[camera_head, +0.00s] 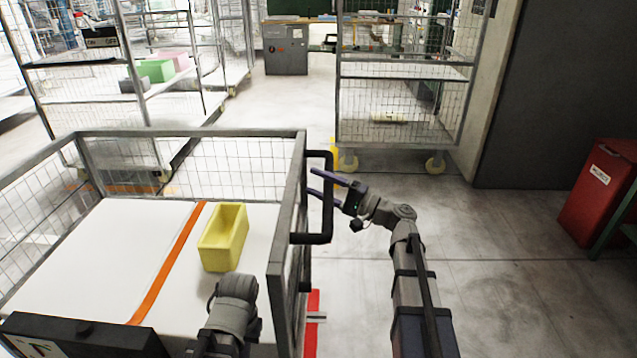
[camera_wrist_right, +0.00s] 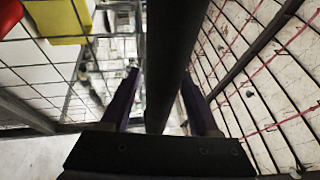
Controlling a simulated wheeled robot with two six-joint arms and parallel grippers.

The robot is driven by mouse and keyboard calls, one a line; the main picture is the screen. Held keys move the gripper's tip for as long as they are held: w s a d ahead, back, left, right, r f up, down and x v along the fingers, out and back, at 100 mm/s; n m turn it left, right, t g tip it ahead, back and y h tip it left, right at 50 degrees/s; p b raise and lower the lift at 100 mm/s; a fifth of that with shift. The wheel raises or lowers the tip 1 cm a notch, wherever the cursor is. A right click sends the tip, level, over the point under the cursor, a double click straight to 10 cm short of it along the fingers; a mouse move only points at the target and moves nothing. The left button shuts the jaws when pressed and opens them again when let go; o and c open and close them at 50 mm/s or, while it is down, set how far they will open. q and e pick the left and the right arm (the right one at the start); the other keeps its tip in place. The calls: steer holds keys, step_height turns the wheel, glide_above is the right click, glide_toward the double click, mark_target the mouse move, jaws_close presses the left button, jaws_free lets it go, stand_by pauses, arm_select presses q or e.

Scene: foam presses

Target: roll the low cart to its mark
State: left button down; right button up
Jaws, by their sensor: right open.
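The low cart (camera_head: 303,150) stands at the left, with grey rails, wire mesh sides and a white deck crossed by an orange strip. A black handle (camera_head: 328,215) sticks out from its right side. My right gripper (camera_head: 318,187) is at this handle, its fingers open. In the right wrist view a dark bar (camera_wrist_right: 172,60) runs between the two fingers (camera_wrist_right: 160,95), with gaps visible beside it. A red floor marking (camera_head: 313,325) with a white bar shows beside the cart; I cannot tell whether it is the cart's mark. My left gripper is not visible, only part of that arm.
A yellow bin (camera_head: 224,238) sits on the cart deck. A tall mesh cart (camera_head: 400,72) stands ahead on wheels, and mesh shelving (camera_head: 150,95) holds green and pink blocks. A red container (camera_head: 600,195) is at the right. The floor (camera_head: 480,260) between is clear.

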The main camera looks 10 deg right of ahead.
jaws_close()
stand_by(0.5)
stand_by(1.0)
